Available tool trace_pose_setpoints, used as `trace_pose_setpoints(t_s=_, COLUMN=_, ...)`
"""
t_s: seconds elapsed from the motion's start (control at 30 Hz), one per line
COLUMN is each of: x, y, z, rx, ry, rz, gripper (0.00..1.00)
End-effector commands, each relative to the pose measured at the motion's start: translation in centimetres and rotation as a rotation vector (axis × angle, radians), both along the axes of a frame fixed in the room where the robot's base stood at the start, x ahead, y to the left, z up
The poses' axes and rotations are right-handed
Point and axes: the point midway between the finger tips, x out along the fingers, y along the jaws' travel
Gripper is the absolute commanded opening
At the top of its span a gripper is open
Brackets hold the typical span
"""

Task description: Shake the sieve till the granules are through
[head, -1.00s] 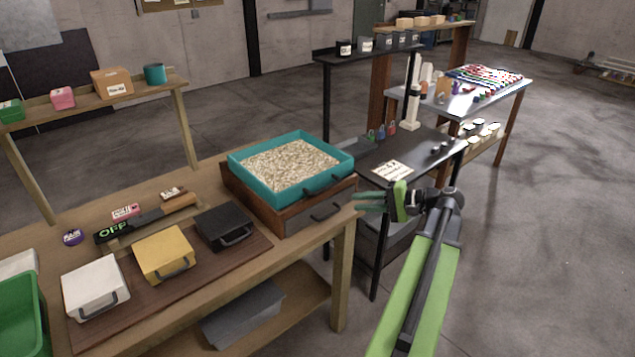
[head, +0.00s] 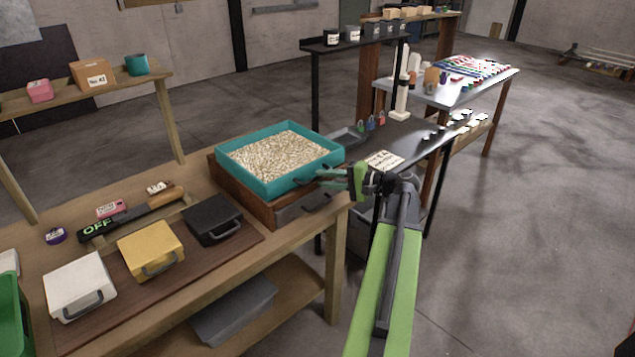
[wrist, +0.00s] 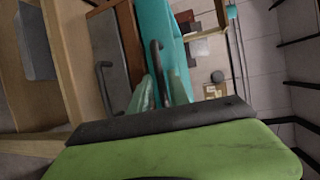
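The sieve is a teal square tray (head: 268,188) heaped with pale granules (head: 275,155). It sits on a wooden box (head: 262,207) with a grey drawer front. A dark handle (wrist: 157,62) stands out from the sieve's front wall in the wrist view, where the teal wall (wrist: 160,22) also shows. My gripper (head: 322,176) is at this handle, at the sieve's front right. In the wrist view my green fingers (wrist: 164,85) are parted, one on each side of the handle. I cannot tell whether they touch it.
The drawer handle (wrist: 103,75) lies just beside my fingers. Black (head: 212,220), yellow (head: 150,248) and white (head: 80,286) lidded boxes stand left on the bench. A dark table (head: 420,140) with a paper card (head: 384,160) is behind my gripper. Open floor lies to the right.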

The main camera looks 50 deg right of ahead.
Motion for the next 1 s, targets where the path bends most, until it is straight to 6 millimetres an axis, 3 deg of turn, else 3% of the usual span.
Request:
trace_pose_setpoints(t_s=0.2, x=2.6, y=0.8, z=-0.6, rx=0.000, ry=0.000, rz=0.000, gripper=0.22)
trace_pose_setpoints(t_s=0.5, x=2.9, y=0.9, z=-0.6, rx=0.000, ry=0.000, rz=-0.001, gripper=0.22)
trace_pose_setpoints(t_s=0.7, x=2.8, y=0.9, z=-0.6, rx=0.000, ry=0.000, rz=-0.002, gripper=0.00)
trace_pose_setpoints(t_s=1.0, x=2.8, y=0.9, z=-0.6, rx=-0.001, ry=0.000, rz=-0.003, gripper=0.00)
